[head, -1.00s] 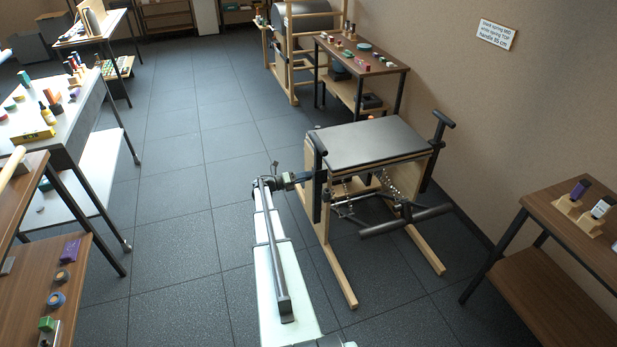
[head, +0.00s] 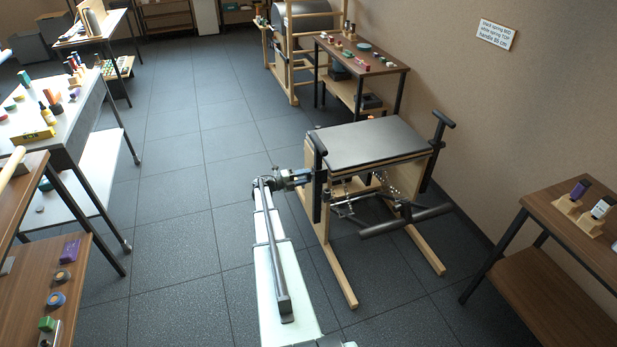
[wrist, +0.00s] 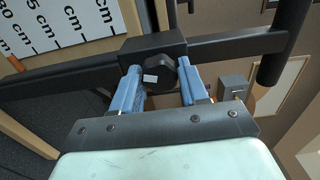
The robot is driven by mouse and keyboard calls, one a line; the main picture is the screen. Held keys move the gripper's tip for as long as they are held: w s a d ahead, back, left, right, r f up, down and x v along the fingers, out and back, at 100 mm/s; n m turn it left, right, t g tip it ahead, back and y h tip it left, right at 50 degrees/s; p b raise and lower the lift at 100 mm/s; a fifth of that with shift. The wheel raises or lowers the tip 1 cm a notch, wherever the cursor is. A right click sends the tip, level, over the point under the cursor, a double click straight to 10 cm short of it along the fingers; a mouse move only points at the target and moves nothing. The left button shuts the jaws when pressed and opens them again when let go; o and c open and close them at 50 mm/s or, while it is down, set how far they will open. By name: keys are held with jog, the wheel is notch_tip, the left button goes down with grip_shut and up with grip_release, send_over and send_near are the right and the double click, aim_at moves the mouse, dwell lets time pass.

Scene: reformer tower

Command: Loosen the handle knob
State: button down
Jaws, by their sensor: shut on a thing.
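The handle knob (wrist: 160,76) is black and faceted with a small white mark on its face. It sits on a dark block (wrist: 150,50) on the handle post, below a scale marked in cm (wrist: 62,22). My gripper (wrist: 161,84) has its two blue fingers on either side of the knob, shut on it. In the head view my gripper (head: 299,177) is at the left post (head: 318,170) of the padded wooden chair (head: 365,143); the knob is too small and covered to make out there.
A T-shaped handle (head: 437,122) stands at the chair's right side, and a dark pedal bar (head: 407,221) juts out in front. A wall sign (head: 496,34) hangs above. A wooden table (head: 575,215) stands at right. The floor left of the chair is clear.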

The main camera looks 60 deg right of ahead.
jog(key=shift+n, duration=1.5)
jog(key=c, duration=0.5)
grip_release()
jog(key=m, duration=2.4)
